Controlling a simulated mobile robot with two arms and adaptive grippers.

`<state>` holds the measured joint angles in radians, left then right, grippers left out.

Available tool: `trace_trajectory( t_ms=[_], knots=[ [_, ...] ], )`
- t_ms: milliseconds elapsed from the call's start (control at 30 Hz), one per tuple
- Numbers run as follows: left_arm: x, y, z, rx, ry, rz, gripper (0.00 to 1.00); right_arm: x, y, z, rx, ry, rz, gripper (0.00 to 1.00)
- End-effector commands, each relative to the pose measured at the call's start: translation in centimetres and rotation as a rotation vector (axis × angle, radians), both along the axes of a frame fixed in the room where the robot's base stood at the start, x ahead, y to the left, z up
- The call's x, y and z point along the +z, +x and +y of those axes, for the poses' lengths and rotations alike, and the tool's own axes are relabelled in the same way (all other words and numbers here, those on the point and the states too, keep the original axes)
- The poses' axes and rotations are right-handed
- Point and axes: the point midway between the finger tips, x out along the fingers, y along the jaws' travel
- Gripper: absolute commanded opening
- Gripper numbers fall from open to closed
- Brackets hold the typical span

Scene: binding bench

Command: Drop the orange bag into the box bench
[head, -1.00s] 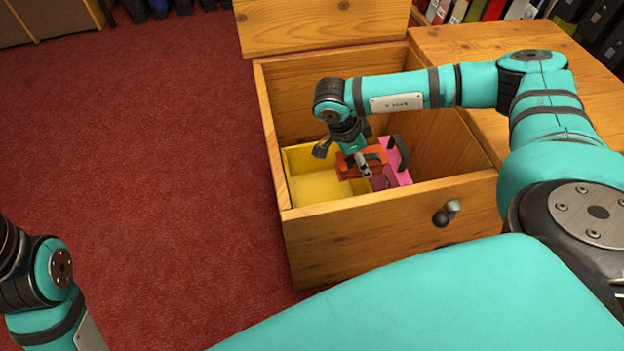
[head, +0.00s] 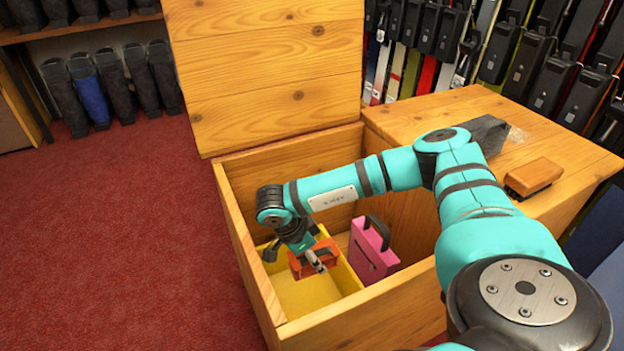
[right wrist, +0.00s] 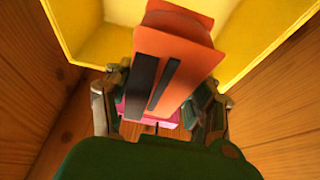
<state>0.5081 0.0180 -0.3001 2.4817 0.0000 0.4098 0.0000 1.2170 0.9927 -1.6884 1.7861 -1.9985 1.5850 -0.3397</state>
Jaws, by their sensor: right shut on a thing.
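The box bench (head: 243,238) is a wooden chest with its lid (head: 265,70) raised at the back. My right gripper (head: 312,262) reaches down inside it and is shut on the orange bag (head: 303,267). In the right wrist view the orange bag (right wrist: 182,45) sits between the two fingers, with dark straps toward me. The bag is over or beside a yellow bin (head: 310,297) inside the bench; I cannot tell whether it touches anything below. My left gripper is not in view.
A pink bag (head: 371,252) with a dark handle stands inside the bench, right of the yellow bin. An orange-brown brush-like block (head: 533,176) and a dark grey block (head: 486,135) lie on the wooden top at right. Red carpet (head: 110,240) is clear at left.

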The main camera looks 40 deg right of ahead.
Motion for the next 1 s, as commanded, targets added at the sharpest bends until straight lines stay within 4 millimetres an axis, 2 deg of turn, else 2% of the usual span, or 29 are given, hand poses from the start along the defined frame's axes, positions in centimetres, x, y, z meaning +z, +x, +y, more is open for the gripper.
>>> trace_trajectory(
  t_ms=[267,300,500,833,1000],
  knots=[
    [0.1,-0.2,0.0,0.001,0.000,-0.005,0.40,-0.1,0.1,0.0,0.000,0.001,-0.001,0.20],
    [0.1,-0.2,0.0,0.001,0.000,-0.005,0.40,-0.1,0.0,0.0,0.000,0.001,-0.001,0.58],
    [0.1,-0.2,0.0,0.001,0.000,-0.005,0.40,-0.1,0.0,0.0,0.000,0.001,-0.001,0.84],
    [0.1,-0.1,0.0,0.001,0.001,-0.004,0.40,0.2,0.1,0.0,-0.001,0.000,-0.002,0.84],
    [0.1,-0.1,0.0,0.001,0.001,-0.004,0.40,2.5,0.1,0.0,0.001,0.001,-0.005,0.84]
  ],
)
